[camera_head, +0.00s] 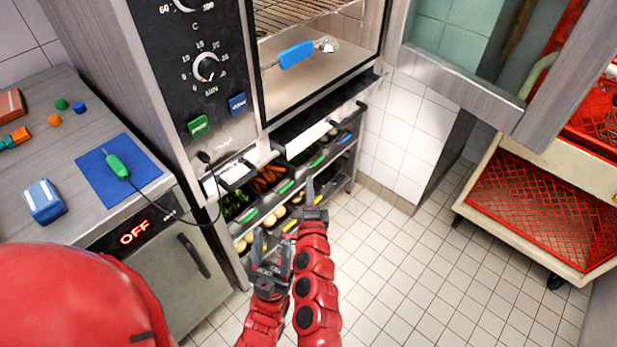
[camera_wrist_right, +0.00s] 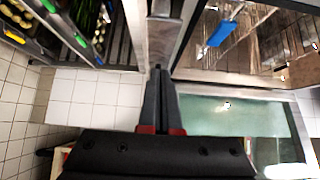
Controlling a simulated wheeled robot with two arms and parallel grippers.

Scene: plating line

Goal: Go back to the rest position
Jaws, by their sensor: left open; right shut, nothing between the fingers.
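My left gripper (camera_head: 271,252) is the lower one in the head view. Its dark fingers are apart, with nothing between them. My right gripper (camera_head: 311,195) is just above and to the right of it, in front of the low shelf rack. In the right wrist view, the right gripper's fingers (camera_wrist_right: 160,98) are together and empty. Both red arms reach up from the bottom of the head view, close side by side. Neither gripper visibly holds anything.
The oven stands open, with a blue-handled utensil (camera_head: 296,55) inside. Its door (camera_head: 480,85) juts out at right. Low shelves hold vegetable bins (camera_head: 268,178). A counter at left bears a blue mat (camera_head: 95,165) with a green probe (camera_head: 117,166). A red-basket cart (camera_head: 540,210) stands right. Tiled floor is clear.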

